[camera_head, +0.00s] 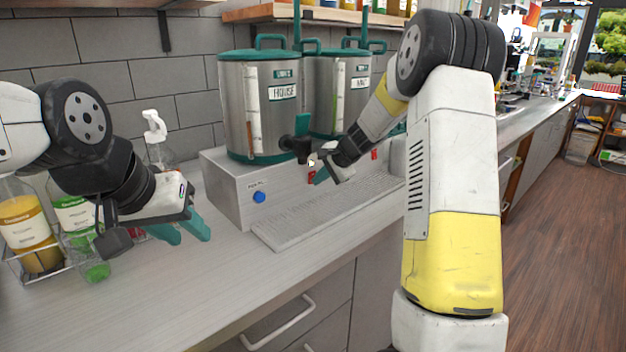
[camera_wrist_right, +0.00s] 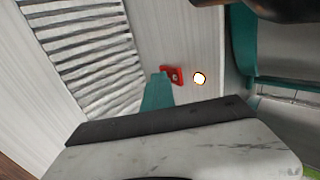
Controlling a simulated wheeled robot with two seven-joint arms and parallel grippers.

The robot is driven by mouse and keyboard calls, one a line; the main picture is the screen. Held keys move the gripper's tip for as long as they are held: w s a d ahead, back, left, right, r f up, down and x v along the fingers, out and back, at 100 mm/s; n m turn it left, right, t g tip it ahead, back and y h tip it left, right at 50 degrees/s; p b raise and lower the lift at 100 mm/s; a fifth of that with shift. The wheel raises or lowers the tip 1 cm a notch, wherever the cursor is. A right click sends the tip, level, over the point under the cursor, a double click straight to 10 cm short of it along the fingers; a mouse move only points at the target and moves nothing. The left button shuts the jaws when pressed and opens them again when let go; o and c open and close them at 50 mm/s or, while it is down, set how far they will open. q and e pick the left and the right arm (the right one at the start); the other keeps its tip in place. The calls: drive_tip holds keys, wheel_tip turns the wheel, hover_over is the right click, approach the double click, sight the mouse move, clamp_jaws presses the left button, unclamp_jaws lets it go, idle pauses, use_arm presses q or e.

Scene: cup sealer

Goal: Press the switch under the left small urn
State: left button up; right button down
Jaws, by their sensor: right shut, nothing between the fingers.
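The left small urn (camera_head: 258,105), steel with teal trim and a "HOUSE" label, stands on a grey box base (camera_head: 225,185). Under it, the red switch (camera_head: 312,176) is on the base front, partly hidden by my right gripper (camera_head: 320,175). In the right wrist view the red switch (camera_wrist_right: 172,75) is beside the teal tip of my right gripper (camera_wrist_right: 158,90). The gripper is shut and empty; I cannot tell whether it touches the switch. A bright white round light (camera_wrist_right: 199,78) is next to the switch. My left gripper (camera_head: 186,230) is open and empty over the counter.
A second urn (camera_head: 345,90) stands to the right, with another red switch (camera_head: 374,154) below it. A black tap (camera_head: 295,145) projects above my right gripper. A ribbed drip tray (camera_head: 320,212) lies in front. Bottles (camera_head: 30,230) stand in a rack at left.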

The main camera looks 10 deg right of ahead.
idle(0.3)
drive_tip(key=shift+a+r, duration=0.1)
drive_tip(key=shift+r, duration=0.75)
